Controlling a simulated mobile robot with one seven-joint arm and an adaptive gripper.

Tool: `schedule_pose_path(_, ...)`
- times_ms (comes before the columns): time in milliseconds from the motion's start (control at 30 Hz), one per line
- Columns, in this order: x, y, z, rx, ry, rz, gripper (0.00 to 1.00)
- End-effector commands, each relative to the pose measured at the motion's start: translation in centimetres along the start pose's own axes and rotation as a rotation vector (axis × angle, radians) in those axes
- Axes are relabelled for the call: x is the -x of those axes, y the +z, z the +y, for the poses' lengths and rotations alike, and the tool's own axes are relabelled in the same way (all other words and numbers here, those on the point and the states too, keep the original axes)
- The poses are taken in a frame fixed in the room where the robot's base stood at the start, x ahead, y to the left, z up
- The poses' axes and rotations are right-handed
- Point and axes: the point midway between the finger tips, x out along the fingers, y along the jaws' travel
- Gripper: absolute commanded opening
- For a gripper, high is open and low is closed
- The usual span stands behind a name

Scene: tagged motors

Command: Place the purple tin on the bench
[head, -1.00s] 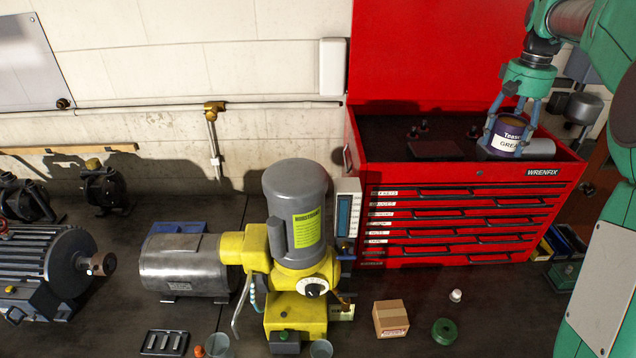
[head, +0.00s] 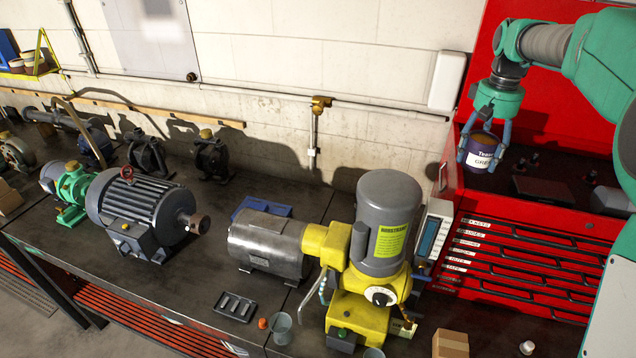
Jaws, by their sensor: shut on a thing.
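The purple tin (head: 481,151) has a cream label with dark lettering reading "GREA..." and hangs upright between the fingers of my gripper (head: 484,146). The gripper is shut on its sides. In the head view the tin is in front of the red toolbox's left end, near the top of its drawers. The bench (head: 205,290) is a dark flat top running across the picture, below and to the left of the tin.
A yellow and grey pump (head: 386,225) stands on the bench below the tin, beside a steel motor (head: 268,245). A large grey motor (head: 140,211) is farther left. The red toolbox (head: 500,262) is at right. Bare bench shows between the motors and in front of them.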

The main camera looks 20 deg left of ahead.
Motion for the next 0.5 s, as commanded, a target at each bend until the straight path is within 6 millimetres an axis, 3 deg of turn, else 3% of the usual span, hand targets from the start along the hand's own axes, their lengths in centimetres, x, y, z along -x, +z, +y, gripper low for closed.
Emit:
schedule_pose_path(33,-0.2,-0.7,-1.8,0.028,0.0,0.001,0.18)
schedule_pose_path(367,-2.3,-3.6,-11.0,0.169,0.0,0.0,0.18)
schedule_pose_path(500,-4.0,-4.5,-15.5,0.233,0.0,-0.001,0.18)
